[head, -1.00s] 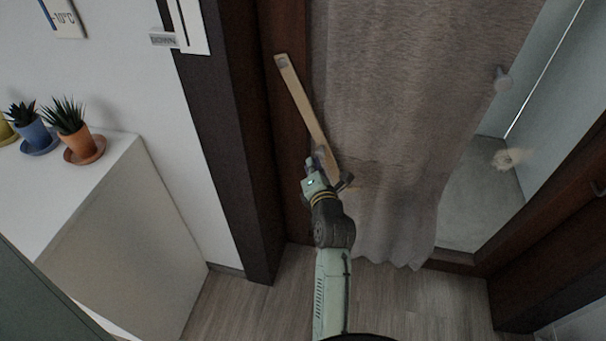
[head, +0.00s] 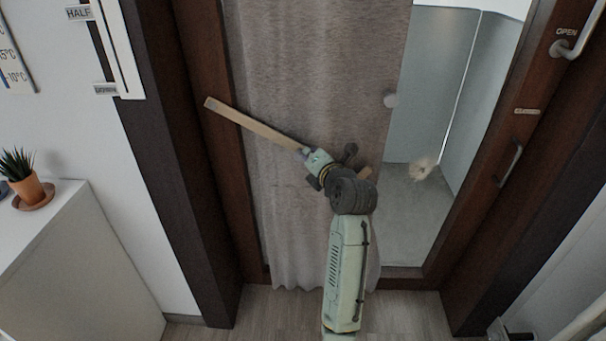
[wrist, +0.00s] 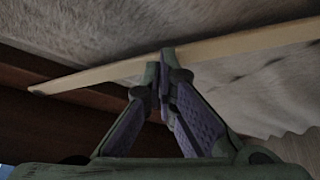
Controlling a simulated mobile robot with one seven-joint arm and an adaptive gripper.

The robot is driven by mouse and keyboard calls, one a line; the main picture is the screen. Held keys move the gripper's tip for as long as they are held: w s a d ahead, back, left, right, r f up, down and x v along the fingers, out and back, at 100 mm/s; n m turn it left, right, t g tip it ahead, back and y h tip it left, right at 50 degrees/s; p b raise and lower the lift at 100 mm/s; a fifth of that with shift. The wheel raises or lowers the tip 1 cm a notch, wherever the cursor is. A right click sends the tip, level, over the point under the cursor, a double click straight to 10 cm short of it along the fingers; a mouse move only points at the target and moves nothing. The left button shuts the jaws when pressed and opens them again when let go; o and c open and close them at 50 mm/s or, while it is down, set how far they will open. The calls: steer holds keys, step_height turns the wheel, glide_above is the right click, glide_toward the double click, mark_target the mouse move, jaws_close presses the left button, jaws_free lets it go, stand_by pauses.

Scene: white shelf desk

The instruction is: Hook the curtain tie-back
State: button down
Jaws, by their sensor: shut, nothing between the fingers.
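The tie-back, a flat beige band (head: 255,125), runs across the grey-brown curtain (head: 325,60) from the left frame post, sloping down to the right. It passes behind my gripper, and a short beige piece shows to the right of it. In the wrist view the band (wrist: 245,45) crosses the whole upper part. My gripper (head: 308,154) is at the band, in front of the curtain. In the wrist view its fingertips (wrist: 165,75) are together and overlap the band; I cannot tell if they touch it.
Dark wooden frame posts (head: 185,150) stand left and right of the curtain. A metal handle (head: 510,164) is on the right. A white cabinet (head: 85,270) with a potted plant (head: 28,185) stands at left. Bare floor shows right of the curtain.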

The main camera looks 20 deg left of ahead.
steer(key=shift+d+r+n, duration=0.15)
steer(key=shift+r, duration=0.4)
steer(key=shift+d+r+n, duration=0.15)
steer(key=shift+r, duration=0.35)
stand_by(0.4)
steer(key=v, duration=1.2)
steer(key=shift+a+r, duration=0.1)
